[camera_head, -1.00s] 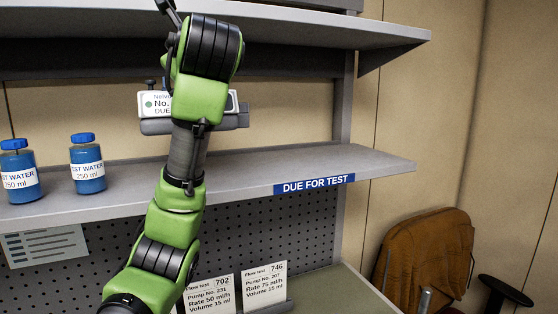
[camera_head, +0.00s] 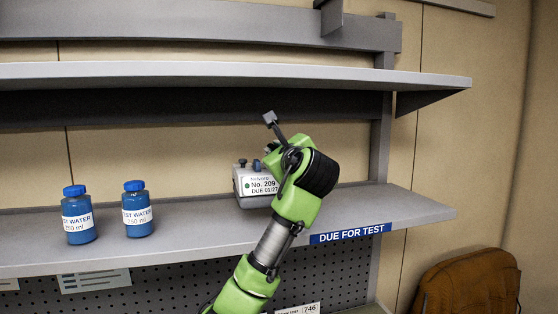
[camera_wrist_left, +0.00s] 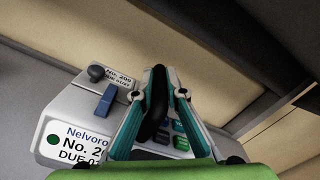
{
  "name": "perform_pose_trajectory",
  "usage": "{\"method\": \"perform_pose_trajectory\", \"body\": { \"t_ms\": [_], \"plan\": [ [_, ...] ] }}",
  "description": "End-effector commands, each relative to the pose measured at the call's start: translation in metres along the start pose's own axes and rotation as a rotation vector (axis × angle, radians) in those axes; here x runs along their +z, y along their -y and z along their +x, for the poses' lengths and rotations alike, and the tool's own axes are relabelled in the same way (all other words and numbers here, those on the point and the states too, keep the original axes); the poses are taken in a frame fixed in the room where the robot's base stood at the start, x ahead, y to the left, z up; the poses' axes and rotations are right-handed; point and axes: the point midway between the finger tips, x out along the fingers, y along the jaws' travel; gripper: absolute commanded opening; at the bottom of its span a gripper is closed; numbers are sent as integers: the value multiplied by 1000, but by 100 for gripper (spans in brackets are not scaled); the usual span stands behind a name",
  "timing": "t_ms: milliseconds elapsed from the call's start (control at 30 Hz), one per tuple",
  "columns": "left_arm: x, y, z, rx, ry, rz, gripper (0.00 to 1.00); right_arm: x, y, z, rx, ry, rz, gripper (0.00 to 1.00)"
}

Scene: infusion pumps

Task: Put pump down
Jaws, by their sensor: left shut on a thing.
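The pump (camera_head: 256,186) is a pale grey box with a white label reading No. 209 and DUE 01/27. In the head view it is low over the shelf marked DUE FOR TEST (camera_head: 350,233), right of the bottles; I cannot tell whether its base touches the shelf. In the left wrist view the pump (camera_wrist_left: 92,104) shows its label, a blue clip and a dark knob. My left gripper (camera_wrist_left: 157,88) is shut on the pump's black handle. In the head view my arm hides the fingers and the pump's right part. My right gripper is not in view.
Two blue TEST WATER bottles (camera_head: 78,215) (camera_head: 138,209) stand on the shelf to the left. An upper shelf (camera_head: 230,73) runs above. The shelf is clear between bottles and pump, and at the right end. A brown chair (camera_head: 468,285) is at lower right.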

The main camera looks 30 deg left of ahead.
Motion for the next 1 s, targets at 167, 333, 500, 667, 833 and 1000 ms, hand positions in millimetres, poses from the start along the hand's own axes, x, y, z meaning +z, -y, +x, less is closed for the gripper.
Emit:
{"method": "perform_pose_trajectory", "body": {
  "t_ms": [167, 333, 500, 667, 833, 1000],
  "plan": [
    [-7, 2, 4, -5, 7, -3, 0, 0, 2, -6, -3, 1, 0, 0],
    [-21, 3, 9, -4, 6, 0, 0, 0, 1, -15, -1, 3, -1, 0],
    [-34, -8, 8, -3, 5, -1, 0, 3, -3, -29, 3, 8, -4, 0],
    [-42, -14, 8, -5, 8, -3, 0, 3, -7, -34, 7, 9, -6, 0],
    [-45, -15, 8, -4, 8, -4, 0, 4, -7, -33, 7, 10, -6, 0],
    [-49, -17, 9, 2, 0, 0, 29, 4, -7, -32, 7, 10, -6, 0]
  ]
}}
